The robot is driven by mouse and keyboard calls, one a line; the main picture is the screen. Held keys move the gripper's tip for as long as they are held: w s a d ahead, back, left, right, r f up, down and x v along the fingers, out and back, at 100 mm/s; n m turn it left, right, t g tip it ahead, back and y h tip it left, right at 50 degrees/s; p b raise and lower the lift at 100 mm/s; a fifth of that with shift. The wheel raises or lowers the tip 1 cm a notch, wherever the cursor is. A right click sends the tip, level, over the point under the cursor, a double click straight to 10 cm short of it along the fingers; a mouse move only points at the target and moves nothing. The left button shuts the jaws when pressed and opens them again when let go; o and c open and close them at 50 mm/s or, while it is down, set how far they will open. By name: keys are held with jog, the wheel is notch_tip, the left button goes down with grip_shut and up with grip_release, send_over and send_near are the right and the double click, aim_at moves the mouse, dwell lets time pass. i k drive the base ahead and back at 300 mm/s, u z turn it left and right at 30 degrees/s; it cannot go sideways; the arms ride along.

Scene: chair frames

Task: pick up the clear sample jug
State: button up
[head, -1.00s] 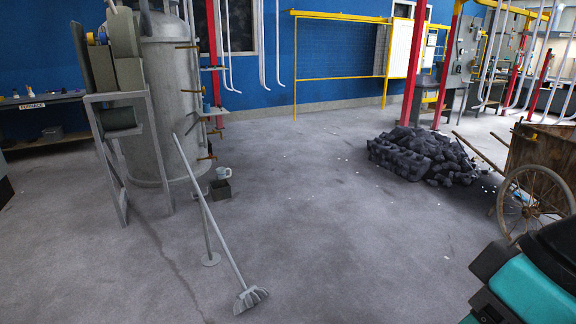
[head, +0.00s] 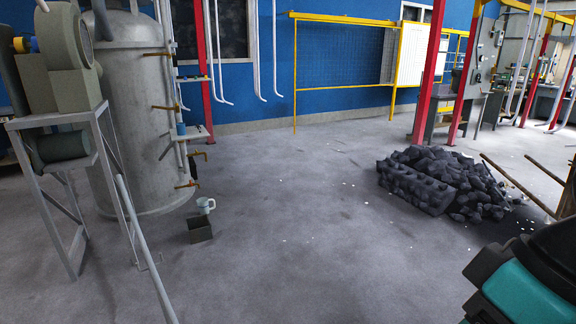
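A small pale jug with a handle (head: 205,205) shows in the head view, left of the middle, close to the foot of the large grey tank. It looks whitish; at this size I cannot tell whether it is clear. It is just above and behind a small dark box (head: 200,232) in the picture, and I cannot tell whether it touches the box. My gripper is not in view. Only a teal and black part of my own body shows at the lower right.
The large grey tank (head: 145,110) with pipes and a metal stand (head: 75,195) fills the left side. A broom handle (head: 145,250) leans at the lower left. A heap of dark coal (head: 440,185) lies at the right. The floor (head: 300,230) between is open.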

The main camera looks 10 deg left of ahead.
aim_at(203, 204)
jog(key=u, duration=0.2)
jog(key=i, duration=2.3)
jog(key=u, duration=0.7)
jog(key=i, duration=2.1)
jog(key=u, duration=0.6)
jog(key=i, duration=0.95)
jog(key=u, duration=0.1)
